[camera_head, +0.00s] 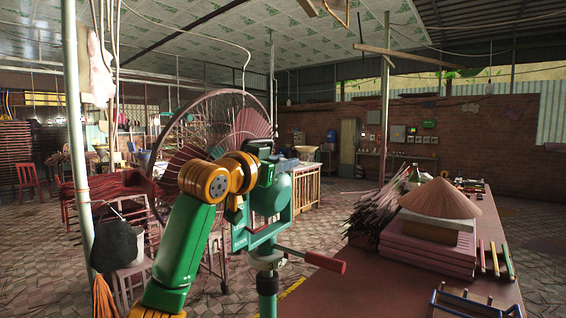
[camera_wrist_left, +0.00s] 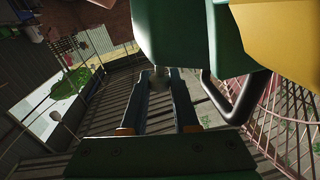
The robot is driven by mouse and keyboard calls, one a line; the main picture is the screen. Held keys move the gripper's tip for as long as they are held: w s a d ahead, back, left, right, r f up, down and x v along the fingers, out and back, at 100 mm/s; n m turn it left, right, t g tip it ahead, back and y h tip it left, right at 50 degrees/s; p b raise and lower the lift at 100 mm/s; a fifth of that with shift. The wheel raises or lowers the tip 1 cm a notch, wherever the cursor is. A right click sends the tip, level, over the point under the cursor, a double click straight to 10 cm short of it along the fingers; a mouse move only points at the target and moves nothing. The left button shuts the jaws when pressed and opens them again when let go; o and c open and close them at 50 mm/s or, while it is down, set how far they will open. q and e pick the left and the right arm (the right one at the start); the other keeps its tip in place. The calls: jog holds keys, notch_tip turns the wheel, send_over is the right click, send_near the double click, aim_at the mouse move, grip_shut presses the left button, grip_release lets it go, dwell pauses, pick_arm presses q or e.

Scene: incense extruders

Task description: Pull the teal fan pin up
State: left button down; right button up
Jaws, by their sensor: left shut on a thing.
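The teal fan (camera_head: 277,195) stands left of the table on a teal post, its large round wire cage (camera_head: 190,118) behind my arm. My left gripper (camera_head: 262,165) is at the top of the fan's housing. In the left wrist view, its two dark fingers (camera_wrist_left: 160,98) are on either side of the small grey fan pin (camera_wrist_left: 160,76), which shows at the edge of the teal housing (camera_wrist_left: 180,35). The gripper is shut on the pin. In the head view the pin is hidden by the gripper. My right gripper is not in view.
A red-handled crank (camera_head: 325,261) sticks out from the post toward the table. The brown table (camera_head: 370,285) at the right holds a conical hat (camera_head: 440,198), pink stacked blocks (camera_head: 425,250) and incense bundles (camera_head: 372,217). A pale pole (camera_head: 77,150) stands left of my arm.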

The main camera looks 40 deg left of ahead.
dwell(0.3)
pick_arm(q)
jog(key=shift+d+r+p, duration=0.2)
jog(key=shift+r+p, duration=0.85)
jog(key=shift+p, duration=0.05)
jog(key=shift+f, duration=0.15)
jog(key=c, duration=0.7)
grip_release()
jog(key=shift+d, duration=0.1)
